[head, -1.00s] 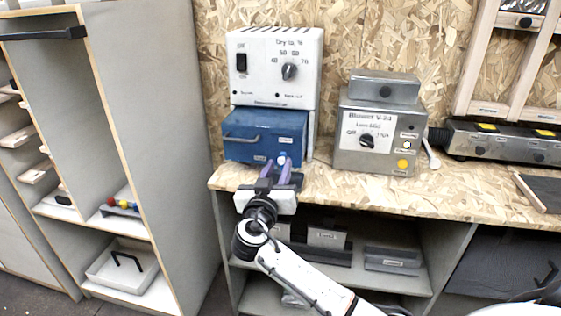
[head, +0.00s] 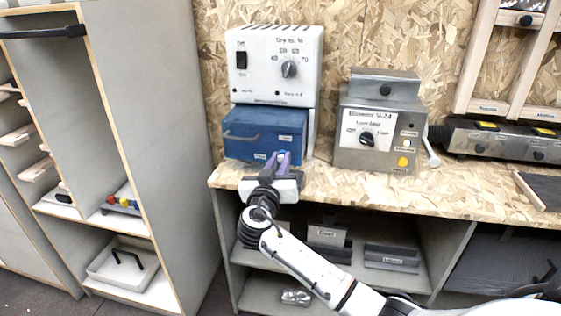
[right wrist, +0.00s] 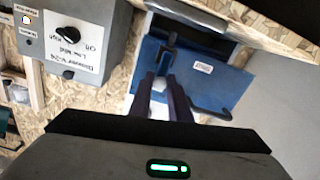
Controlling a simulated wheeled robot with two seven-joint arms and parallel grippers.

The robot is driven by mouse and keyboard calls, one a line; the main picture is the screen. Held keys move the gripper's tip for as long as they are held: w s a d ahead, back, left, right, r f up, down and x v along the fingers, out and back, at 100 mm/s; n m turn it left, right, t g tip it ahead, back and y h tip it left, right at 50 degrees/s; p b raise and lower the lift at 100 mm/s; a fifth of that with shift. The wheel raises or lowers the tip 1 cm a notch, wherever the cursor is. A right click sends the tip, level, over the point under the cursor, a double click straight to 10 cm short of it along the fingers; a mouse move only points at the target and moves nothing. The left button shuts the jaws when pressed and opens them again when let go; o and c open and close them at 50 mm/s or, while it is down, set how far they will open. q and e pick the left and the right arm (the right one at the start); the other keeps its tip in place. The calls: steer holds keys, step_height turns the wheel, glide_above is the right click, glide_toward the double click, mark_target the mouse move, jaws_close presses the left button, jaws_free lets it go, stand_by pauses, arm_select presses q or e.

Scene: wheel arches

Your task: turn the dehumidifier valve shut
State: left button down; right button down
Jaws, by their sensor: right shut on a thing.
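The dehumidifier (head: 275,70) is a white box with a dial and a switch, at the back of the bench. The small valve (head: 281,156) is at the tank's lower front, mostly hidden by my fingers. My right gripper (head: 279,160) reaches it from the front, its purple fingers close together and shut on the valve. In the right wrist view the fingers (right wrist: 166,85) meet the valve (right wrist: 167,50) at the blue tank's front. My left gripper is not in view.
A grey blower box (head: 375,135) with a dial stands right of the dehumidifier. A grey cabinet (head: 150,110) stands at left. The bench top (head: 350,187) is clear in front of the blower. Shelves with grey boxes (head: 390,258) lie below.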

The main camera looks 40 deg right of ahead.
steer(key=shift+w+a+f+n+p, duration=0.2)
steer(key=shift+w+a+f+n, duration=0.3)
steer(key=shift+n, duration=2.45)
steer(key=shift+w+a+f+n+p, duration=0.3)
steer(key=shift+f+n, duration=0.35)
steer(key=shift+n, duration=2.25)
steer(key=shift+w+a+f+n+p, duration=0.2)
steer(key=shift+w+f+n, duration=0.3)
steer(key=shift+n, duration=2.45)
steer(key=shift+f, duration=0.1)
steer(key=c, duration=1.9)
jaws_free()
steer(key=shift+o, duration=0.2)
steer(key=shift+a, duration=0.1)
